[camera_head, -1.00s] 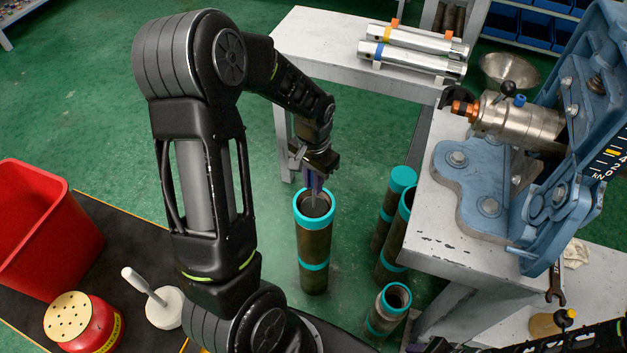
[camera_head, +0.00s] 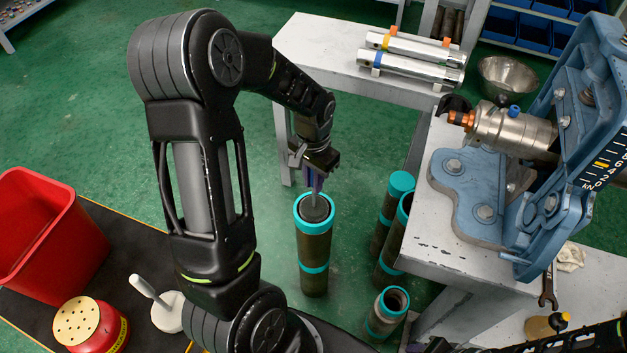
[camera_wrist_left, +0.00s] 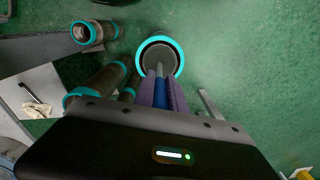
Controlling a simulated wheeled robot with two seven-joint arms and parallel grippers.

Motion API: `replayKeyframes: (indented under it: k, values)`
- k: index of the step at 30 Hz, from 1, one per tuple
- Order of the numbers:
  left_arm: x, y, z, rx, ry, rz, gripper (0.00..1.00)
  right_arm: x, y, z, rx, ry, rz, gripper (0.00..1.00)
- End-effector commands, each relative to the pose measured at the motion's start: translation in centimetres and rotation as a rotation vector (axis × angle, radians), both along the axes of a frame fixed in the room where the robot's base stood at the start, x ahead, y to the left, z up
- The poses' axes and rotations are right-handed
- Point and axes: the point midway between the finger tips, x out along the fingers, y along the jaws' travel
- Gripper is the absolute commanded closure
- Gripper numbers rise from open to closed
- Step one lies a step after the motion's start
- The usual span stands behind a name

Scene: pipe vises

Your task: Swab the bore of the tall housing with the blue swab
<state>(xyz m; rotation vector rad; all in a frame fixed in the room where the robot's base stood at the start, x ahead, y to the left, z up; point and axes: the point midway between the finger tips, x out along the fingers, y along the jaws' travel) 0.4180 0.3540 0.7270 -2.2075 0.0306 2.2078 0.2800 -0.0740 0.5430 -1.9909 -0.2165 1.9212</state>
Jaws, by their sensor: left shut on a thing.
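The tall housing (camera_head: 314,250) is a brown upright tube with a teal rim and a teal middle band, standing on the green floor. Its teal rim (camera_wrist_left: 178,50) also shows in the left wrist view. My left gripper (camera_head: 318,178) is above its mouth, fingers pointing down, shut on the blue swab (camera_wrist_left: 161,95). Only a strip of the blue handle shows between the purple fingers. The swab's grey rod runs down to a round grey head (camera_head: 315,209), which sits within the rim near the mouth. Its exact depth is unclear. My right gripper is not in view.
Other teal-banded tubes (camera_head: 385,232) stand close to the right, with a shorter one (camera_head: 385,316) in front. A workbench (camera_head: 425,240) with a blue vise (camera_head: 475,200) is at the right. A red bin (camera_head: 40,235) and red can (camera_head: 88,325) are at the left.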

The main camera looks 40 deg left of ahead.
Motion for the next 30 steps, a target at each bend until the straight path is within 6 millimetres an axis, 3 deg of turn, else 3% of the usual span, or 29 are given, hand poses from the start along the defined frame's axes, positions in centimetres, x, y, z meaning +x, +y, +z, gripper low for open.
replayKeyframes:
  k: [30]
  values:
    - [0.1,0.0,5.6,0.0,-0.001,0.0,1.0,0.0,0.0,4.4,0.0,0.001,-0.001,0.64]
